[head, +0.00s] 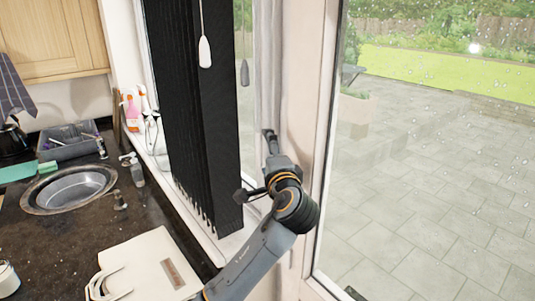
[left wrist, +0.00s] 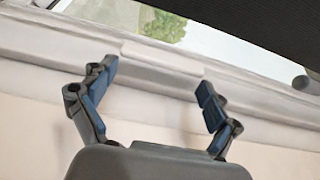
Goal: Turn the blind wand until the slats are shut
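A thin white wand or cord with a thicker white end (head: 205,52) hangs at the top middle of the head view, in front of the black blind slats (head: 190,105). The slats hang upright, bunched together at the window with several lower edges showing. My left gripper (head: 269,134) is right of the slats and lower than the white end, well apart from it. In the left wrist view the left gripper (left wrist: 157,76) is open, with nothing between its blue-padded fingers. A small grey rounded piece (left wrist: 303,84) shows at the right there; I cannot tell what it is. My right gripper is out of view.
The window frame (left wrist: 160,62) lies beyond the fingers. A dark counter (head: 70,235) holds a sink (head: 68,188), a soap bottle (head: 137,172), a dish rack (head: 72,145) and a cream box-shaped object (head: 150,265). Spray bottles (head: 132,110) stand by the sill. A glass door (head: 420,170) is at right.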

